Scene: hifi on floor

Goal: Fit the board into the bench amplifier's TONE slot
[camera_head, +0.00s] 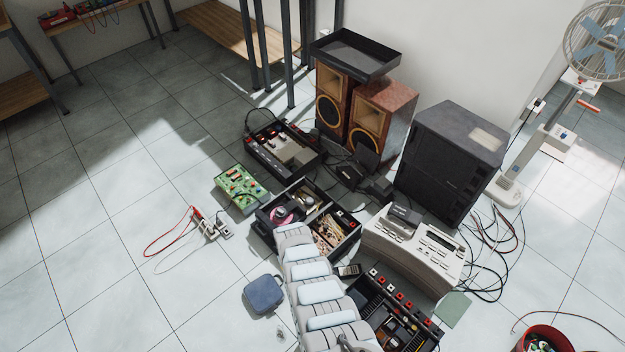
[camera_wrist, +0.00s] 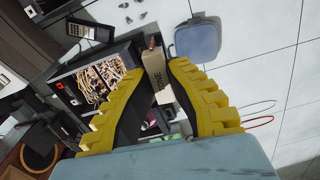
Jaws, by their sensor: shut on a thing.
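My gripper (camera_wrist: 163,76) shows in the wrist view, with its yellow fingers closed on a narrow beige board (camera_wrist: 157,68) marked "TONE". The board is held above the parts box; its lower end is partly hidden by the fingers. In the head view my arm covers the gripper and board. One open chassis with red knobs (camera_head: 393,318) stands at the lower right, partly behind my arm. Another open chassis (camera_head: 268,158) stands further back. I cannot tell which is the bench amplifier, and no TONE slot mark is legible.
A divided parts box (camera_head: 346,243) stands beside my arm's end. A green circuit board (camera_head: 241,188), blue pouch (camera_head: 263,294), handheld meter (camera_head: 349,270) and beige device (camera_head: 411,254) lie around. Speakers (camera_head: 376,115) and a dark cabinet (camera_head: 450,150) stand behind. Floor at left is mostly clear.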

